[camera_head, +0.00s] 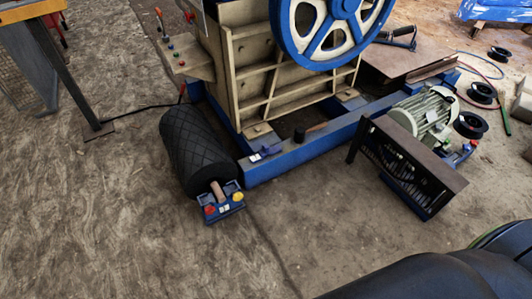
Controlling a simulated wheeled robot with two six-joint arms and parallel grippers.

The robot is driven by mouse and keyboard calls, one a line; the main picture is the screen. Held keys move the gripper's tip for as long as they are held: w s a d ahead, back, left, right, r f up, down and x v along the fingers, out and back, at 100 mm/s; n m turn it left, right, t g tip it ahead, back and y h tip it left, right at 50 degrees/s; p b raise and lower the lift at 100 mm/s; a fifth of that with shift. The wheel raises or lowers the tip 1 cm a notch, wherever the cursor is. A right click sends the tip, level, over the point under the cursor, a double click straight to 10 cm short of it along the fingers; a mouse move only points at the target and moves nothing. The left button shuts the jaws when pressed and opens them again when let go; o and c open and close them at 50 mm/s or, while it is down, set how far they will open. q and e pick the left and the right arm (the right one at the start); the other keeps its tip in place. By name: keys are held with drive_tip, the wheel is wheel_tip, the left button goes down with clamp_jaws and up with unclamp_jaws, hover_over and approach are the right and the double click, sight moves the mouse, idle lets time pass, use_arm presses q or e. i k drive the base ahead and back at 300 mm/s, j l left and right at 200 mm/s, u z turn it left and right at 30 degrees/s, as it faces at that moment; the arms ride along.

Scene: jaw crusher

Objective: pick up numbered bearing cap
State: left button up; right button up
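A small dark blue piece with a pale mark (265,153) lies on the front end of the blue base frame (300,155). It may be the numbered bearing cap, but no number can be read at this size. A blue box with red and yellow parts and a white label (224,204) sits on the floor at the front end of a black textured roll. Neither of my grippers is in view.
The beige crusher body (230,75) with its blue flywheel (325,30) stands at top centre. The black roll (192,145) lies to its left. A motor (425,112) and dark guard (410,165) stand right. A steel-legged table (45,50) is upper left. Open floor lies in front.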

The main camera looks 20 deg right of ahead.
sight(267, 151)
drive_tip(key=i+z, duration=0.15)
drive_tip(key=z, duration=0.3)
drive_tip(key=i+z, duration=0.1)
drive_tip(key=z, duration=0.4)
drive_tip(key=i+z, duration=0.15)
drive_tip(key=z, duration=0.3)
drive_tip(key=i+j+z, duration=0.15)
drive_tip(key=i+j, duration=0.2)
drive_tip(key=i+j+z, duration=0.2)
drive_tip(key=j, duration=0.3)
drive_tip(key=i+j+z, duration=0.15)
drive_tip(key=i+j, duration=0.25)
